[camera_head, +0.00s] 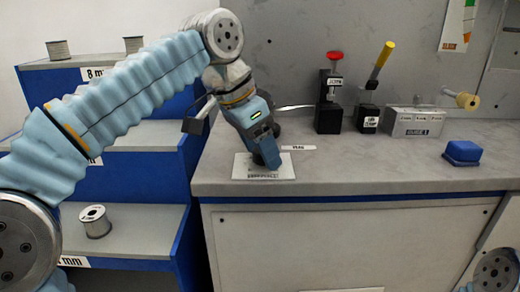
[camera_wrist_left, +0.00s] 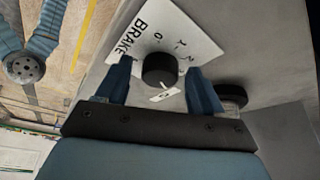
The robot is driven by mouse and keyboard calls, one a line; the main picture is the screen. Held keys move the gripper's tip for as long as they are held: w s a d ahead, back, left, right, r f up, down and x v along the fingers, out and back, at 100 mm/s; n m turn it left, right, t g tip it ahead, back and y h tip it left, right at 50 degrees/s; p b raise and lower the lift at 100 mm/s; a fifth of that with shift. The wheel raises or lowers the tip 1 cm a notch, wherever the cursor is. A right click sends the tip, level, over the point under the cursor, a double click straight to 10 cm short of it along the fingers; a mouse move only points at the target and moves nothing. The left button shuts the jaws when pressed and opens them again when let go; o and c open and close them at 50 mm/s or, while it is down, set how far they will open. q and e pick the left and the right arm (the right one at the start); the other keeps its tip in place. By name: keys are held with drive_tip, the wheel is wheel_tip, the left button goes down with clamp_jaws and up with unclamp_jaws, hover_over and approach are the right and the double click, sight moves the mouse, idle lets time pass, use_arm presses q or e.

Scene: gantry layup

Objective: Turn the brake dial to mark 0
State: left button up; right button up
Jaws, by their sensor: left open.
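The brake dial is a black round knob (camera_wrist_left: 160,69) on a white plate (camera_wrist_left: 196,32) lettered BRAKE, with marks 0, 1 and 2 legible in the left wrist view. A small white tag (camera_wrist_left: 164,95) shows beside the knob; I cannot tell which mark the dial points to. My left gripper (camera_wrist_left: 159,68) is open, one blue finger on each side of the knob; contact is not clear. In the head view my left gripper (camera_head: 264,160) is low over the plate (camera_head: 283,172) and hides most of the knob. My right gripper is out of view.
Behind on the grey bench (camera_head: 370,177) stand a red-topped lever (camera_head: 334,57), a yellow-handled lever (camera_head: 383,57) and a grey block (camera_head: 416,123). A blue block (camera_head: 462,152) lies to the right. A dark round thing (camera_wrist_left: 232,95) is near the right finger. Bare bench lies between.

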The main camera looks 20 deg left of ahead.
use_arm(q)
drive_tip(key=c, duration=1.1)
drive_tip(key=shift+o, duration=0.2)
drive_tip(key=shift+r+n, duration=0.1)
drive_tip(key=shift+n, duration=0.2)
